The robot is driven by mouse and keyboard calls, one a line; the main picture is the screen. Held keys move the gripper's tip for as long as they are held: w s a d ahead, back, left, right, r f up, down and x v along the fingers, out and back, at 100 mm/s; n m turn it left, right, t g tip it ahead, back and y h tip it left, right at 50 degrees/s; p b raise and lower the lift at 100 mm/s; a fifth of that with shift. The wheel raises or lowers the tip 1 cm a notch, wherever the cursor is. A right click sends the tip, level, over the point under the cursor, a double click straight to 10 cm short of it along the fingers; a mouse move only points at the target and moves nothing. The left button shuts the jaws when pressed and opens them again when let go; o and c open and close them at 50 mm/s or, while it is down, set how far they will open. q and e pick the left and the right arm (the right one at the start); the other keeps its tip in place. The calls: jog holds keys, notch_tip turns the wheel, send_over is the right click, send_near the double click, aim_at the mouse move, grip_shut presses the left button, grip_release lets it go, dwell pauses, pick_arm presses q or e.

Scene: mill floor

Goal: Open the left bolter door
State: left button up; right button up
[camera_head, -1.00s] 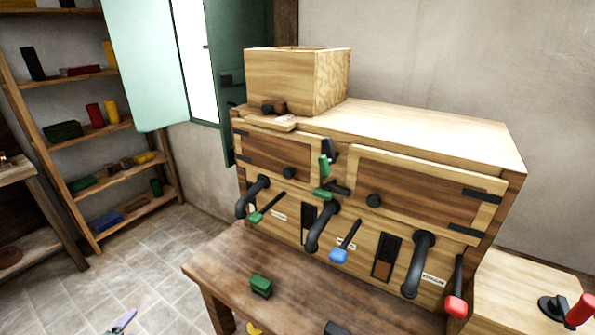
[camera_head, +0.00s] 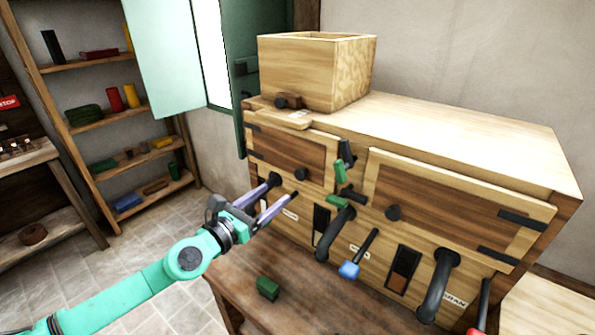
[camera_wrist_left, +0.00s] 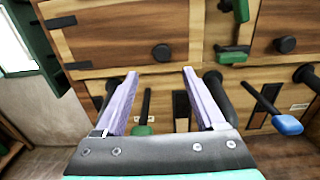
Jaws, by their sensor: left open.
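The left bolter door (camera_head: 290,157) is a dark wood panel in a pale frame on the front of the wooden bolter, and it looks shut. Its round black knob (camera_head: 301,174) sits near the lower right of the panel; it also shows in the left wrist view (camera_wrist_left: 162,53). Black hinges are on its left side. My left gripper (camera_head: 284,188) is open and empty, just below and left of the knob. In the left wrist view its lilac fingers (camera_wrist_left: 159,78) point at the door with the knob beyond and between them. My right gripper is not in view.
Green latch pieces (camera_head: 340,172) stand between the two doors. Black curved spouts (camera_head: 332,234) and a blue-ended lever (camera_head: 349,269) jut out below. Shelves (camera_head: 110,120) stand at the left.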

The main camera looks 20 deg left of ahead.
aim_at(299, 176)
pick_arm(q)
jog(key=x, duration=0.1)
jog(key=p+x, duration=0.1)
jog(key=x, duration=0.3)
jog(key=shift+w+d+r+p, duration=0.1)
jog(key=shift+d+r+p, duration=0.1)
jog(key=shift+r+p, duration=0.15)
jog(key=x, duration=0.4)
jog(key=shift+w+d+f, duration=0.25)
jog(key=shift+w+f, duration=0.1)
jog(key=shift+f, duration=0.05)
jog(key=shift+s+r, duration=0.1)
jog(key=shift+a, duration=0.1)
jog(key=c, duration=0.4)
jog(key=shift+s, duration=0.1)
grip_shut()
